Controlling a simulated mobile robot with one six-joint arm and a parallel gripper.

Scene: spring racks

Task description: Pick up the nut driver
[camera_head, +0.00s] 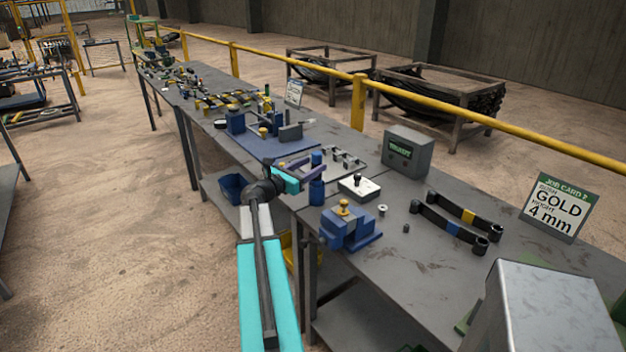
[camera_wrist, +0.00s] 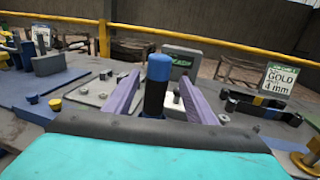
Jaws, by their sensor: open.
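The nut driver (camera_head: 316,158) appears as an upright post with a blue rounded top and a dark shaft, near the front edge of the workbench. It also shows in the wrist view (camera_wrist: 160,68), with its blue top above a black section. My gripper (camera_head: 308,170) has purple fingers and is open. In the wrist view my gripper (camera_wrist: 158,84) has one finger on each side of the nut driver, with gaps visible. The nut driver's lower end is hidden behind my wrist in that view, and a finger crosses its middle in the head view.
A blue vise-like fixture (camera_head: 345,228) stands to the right, with a white block (camera_head: 359,187) behind it. A blue mat (camera_head: 270,147) is to the left.

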